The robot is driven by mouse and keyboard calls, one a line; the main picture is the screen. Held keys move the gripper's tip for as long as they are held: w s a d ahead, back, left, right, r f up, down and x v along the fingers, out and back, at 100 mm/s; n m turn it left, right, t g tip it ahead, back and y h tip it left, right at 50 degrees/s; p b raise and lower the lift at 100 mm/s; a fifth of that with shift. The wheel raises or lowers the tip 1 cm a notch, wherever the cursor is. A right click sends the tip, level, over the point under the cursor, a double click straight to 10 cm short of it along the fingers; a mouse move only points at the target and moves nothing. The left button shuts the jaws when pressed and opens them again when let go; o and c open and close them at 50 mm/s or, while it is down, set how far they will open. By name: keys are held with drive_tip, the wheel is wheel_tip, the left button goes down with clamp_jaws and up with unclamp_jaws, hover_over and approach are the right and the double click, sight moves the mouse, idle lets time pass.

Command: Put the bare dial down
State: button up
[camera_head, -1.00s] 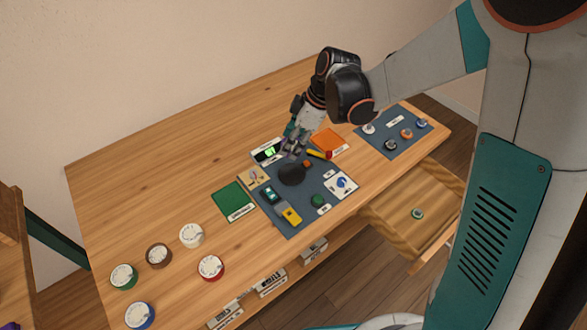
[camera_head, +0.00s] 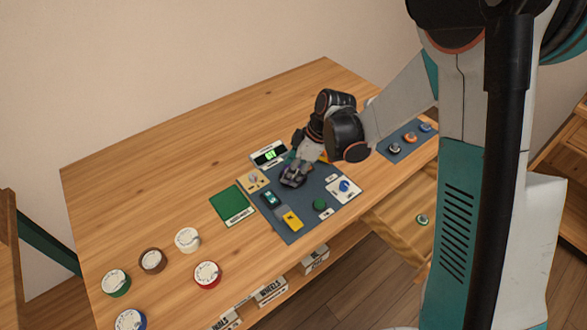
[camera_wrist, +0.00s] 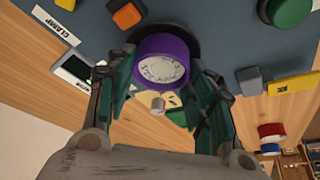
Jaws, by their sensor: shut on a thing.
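A purple dial with a pale printed face (camera_wrist: 163,68) is between the fingers of my gripper (camera_wrist: 165,75) in the wrist view. My gripper is shut on its sides. In the head view my gripper (camera_head: 293,178) is low over the middle of the blue-grey work mat (camera_head: 300,208), and its fingers hide most of the dial. A black round fixture (camera_wrist: 192,52) shows just beyond the dial in the wrist view. I cannot tell whether the dial touches it.
A green mat (camera_head: 232,206) lies left. Several coloured dials, one red (camera_head: 207,275), stand front left. A drawer (camera_head: 400,220) is open at right.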

drive_tip(key=shift+f+b, duration=0.4)
drive_tip(key=shift+b, duration=0.05)
drive_tip(key=o, duration=1)
drive_tip(key=shift+o, duration=0.7)
drive_tip(key=shift+r, duration=0.1)
